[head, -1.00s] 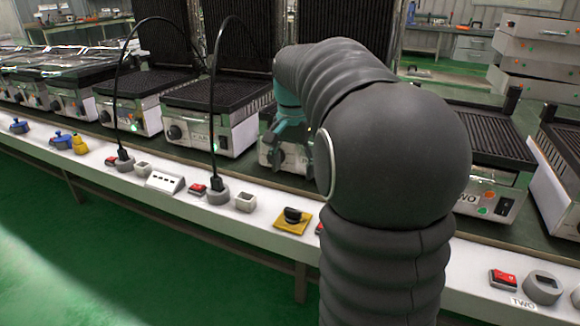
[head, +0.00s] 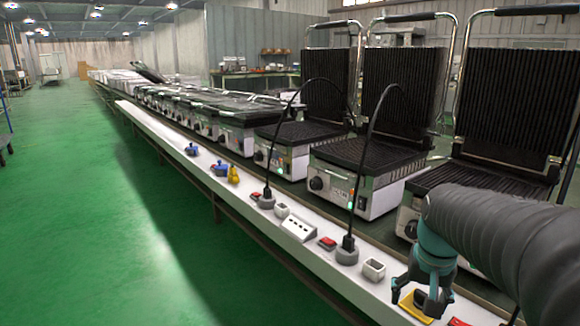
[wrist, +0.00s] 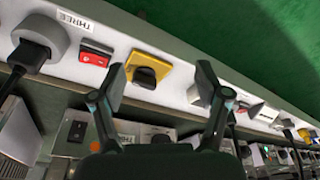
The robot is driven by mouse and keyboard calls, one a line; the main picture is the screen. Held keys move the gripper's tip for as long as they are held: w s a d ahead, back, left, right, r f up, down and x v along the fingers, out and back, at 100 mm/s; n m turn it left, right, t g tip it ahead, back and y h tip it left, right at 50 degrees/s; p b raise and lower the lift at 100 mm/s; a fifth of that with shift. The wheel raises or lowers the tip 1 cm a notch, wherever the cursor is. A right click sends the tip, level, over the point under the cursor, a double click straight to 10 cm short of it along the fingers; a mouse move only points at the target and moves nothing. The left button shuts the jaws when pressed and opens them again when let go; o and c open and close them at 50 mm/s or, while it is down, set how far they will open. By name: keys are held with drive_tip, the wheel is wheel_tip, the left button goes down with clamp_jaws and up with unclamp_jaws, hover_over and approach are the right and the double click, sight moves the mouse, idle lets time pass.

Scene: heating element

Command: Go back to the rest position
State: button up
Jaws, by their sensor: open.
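My gripper (head: 422,300) is at the lower right in the head view, above the white ledge (head: 298,256). It is open with nothing between its fingers. In the wrist view, my gripper (wrist: 163,80) shows its two fingers spread apart. Just beyond them is a yellow plate with a black knob (wrist: 148,77), which also shows beside my gripper in the head view (head: 410,303). I cannot tell the exact gap between the fingers and the knob.
Contact grills (head: 365,165) with raised ribbed lids line the bench. Black cables (head: 352,230) arch from sockets on the ledge. Red switches (head: 327,243), a white holder (head: 299,228) and blue and yellow knobs (head: 233,174) sit along it. Green floor (head: 70,200) at left is clear.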

drive_tip(key=s+a+n+t, duration=0.3)
drive_tip(key=s+a, duration=0.5)
drive_tip(key=s, duration=0.5)
drive_tip(key=shift+s+a+n+y, duration=0.15)
drive_tip(key=shift+a+n+y, duration=0.15)
drive_tip(key=shift+a+n, duration=0.15)
